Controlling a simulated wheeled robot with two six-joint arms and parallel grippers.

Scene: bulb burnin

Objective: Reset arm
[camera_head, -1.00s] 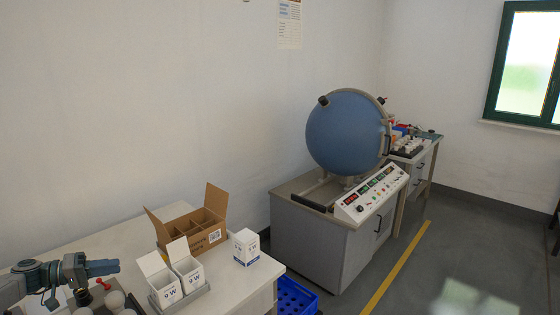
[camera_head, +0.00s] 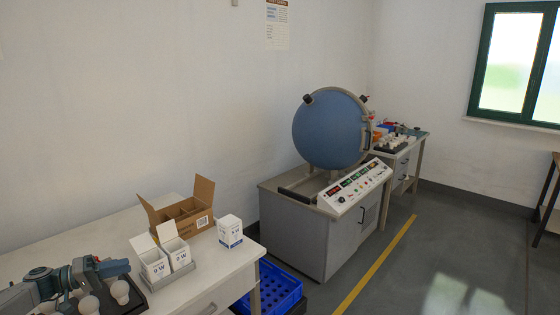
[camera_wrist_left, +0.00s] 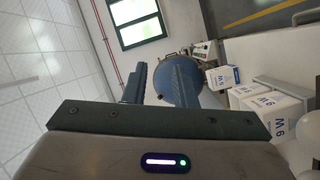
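My left arm comes in from the lower left in the head view. Its gripper (camera_head: 114,267) is above the near left part of the white table (camera_head: 225,262), beside the two open white cartons. In the left wrist view, its two dark fingers (camera_wrist_left: 157,82) stand apart with an empty gap between them. The blue sphere shows behind the fingers there. My right gripper is in neither view.
White bulbs (camera_head: 120,291) lie in a dark tray below my left gripper. Two open cartons (camera_head: 166,258), a brown divided box (camera_head: 183,215) and a closed carton (camera_head: 230,231) stand on the table. A blue crate (camera_head: 276,289) is beside it; a blue sphere (camera_head: 328,130) stands beyond.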

